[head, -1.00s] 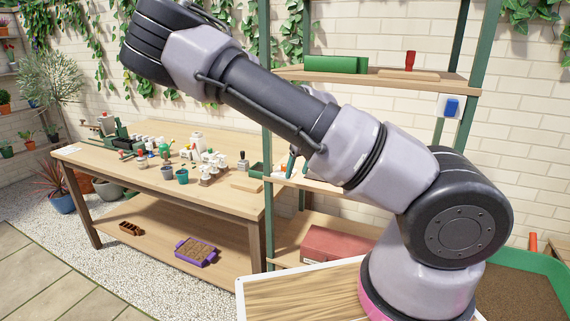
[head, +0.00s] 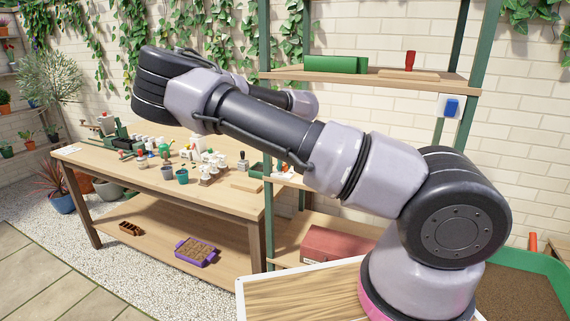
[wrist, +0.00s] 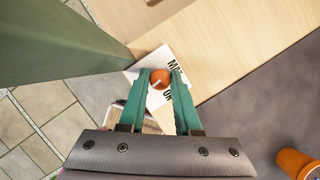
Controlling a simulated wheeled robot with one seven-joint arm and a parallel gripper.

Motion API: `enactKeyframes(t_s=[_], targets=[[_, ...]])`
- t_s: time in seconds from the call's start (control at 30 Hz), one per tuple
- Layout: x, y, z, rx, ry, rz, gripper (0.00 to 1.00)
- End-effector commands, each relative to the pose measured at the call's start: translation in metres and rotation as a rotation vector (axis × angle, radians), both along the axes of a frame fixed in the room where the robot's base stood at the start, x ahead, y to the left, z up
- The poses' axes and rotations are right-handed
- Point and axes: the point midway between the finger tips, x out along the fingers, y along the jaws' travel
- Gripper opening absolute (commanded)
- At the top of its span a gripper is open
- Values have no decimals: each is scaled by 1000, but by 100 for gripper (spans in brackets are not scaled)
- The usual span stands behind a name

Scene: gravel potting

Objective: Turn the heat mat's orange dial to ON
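The orange dial (wrist: 160,77) shows in the wrist view as a round knob with a small pale mark. It sits on a white plate (wrist: 186,70) with dark lettering, partly readable as "MAT" and "ON". My gripper (wrist: 160,72) has two green fingers, spread apart, with the dial lying between their tips in the picture. I cannot tell whether the fingers touch it. The fingers hide parts of the plate. In the head view my arm hides the gripper, and I cannot make out the dial.
A green post (wrist: 60,40) stands close on the left in the wrist view. An orange pot (wrist: 296,162) is at its lower right. In the head view a long workbench (head: 120,172) with several pots and bottles stands left of a green-framed shelf (head: 376,75).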

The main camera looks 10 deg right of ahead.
Motion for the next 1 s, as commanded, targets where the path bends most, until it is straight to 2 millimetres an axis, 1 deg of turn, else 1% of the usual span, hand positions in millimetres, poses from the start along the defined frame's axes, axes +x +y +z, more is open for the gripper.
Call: enactKeyframes(t_s=[0.03,0.07,0.27,0.67,1.0], targets=[[0,0,0,1,0,0,8],[0,0,0,1,0,0,0],[0,0,1,3,0,16,0],[0,-2,0,2,1,250,0],[0,-1,0,0,1,265,0]])
